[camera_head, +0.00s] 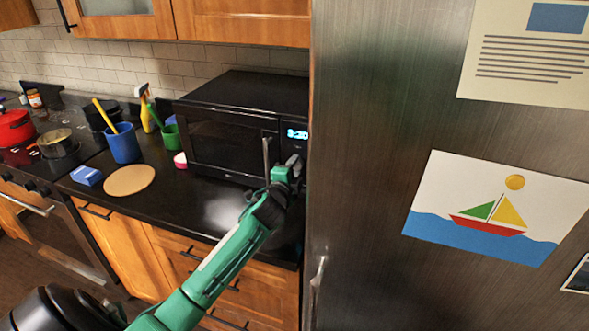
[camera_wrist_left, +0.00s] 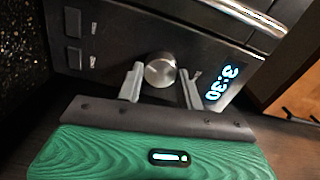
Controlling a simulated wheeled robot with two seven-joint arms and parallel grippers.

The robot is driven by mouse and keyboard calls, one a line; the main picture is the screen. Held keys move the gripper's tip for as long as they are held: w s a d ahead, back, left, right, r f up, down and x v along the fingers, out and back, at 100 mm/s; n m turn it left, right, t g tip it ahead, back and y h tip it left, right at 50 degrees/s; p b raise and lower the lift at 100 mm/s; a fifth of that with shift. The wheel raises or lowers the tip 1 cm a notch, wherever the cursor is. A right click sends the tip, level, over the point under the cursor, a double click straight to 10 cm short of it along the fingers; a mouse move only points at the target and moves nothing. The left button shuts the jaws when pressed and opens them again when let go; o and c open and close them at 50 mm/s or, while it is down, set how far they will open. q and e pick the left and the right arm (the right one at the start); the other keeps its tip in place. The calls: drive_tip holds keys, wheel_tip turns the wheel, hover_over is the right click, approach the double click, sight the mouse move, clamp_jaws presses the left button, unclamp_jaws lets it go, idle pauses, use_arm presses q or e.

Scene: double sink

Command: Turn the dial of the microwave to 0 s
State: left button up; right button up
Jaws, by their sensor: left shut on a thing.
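The black microwave (camera_head: 225,140) stands on the counter against the tiled wall, beside the fridge. The round silver dial (camera_wrist_left: 160,70) sits on the control panel below the display. My left gripper (camera_wrist_left: 160,88) has one finger on each side of the dial and is shut on it. In the head view my left gripper (camera_head: 292,165) is at the microwave's right side, and the dial is hidden there. My right gripper is not in view.
The steel fridge (camera_head: 370,150) stands close on the right of my left arm. Its handle (camera_head: 318,272) sticks out low down. A blue cup (camera_head: 123,143), a green cup (camera_head: 169,137) and a round board (camera_head: 129,180) are on the counter to the left.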

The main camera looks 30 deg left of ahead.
use_arm(q)
drive_tip(key=m+p, duration=0.5)
drive_tip(key=m, duration=1)
drive_tip(key=m+p, duration=0.5)
drive_tip(key=m, duration=1.1)
drive_tip(key=shift+a+f+m, duration=0.1)
drive_tip(key=shift+a+m, duration=0.1)
drive_tip(key=shift+m, duration=0.1)
idle(0.5)
idle(0.3)
drive_tip(key=o, duration=1)
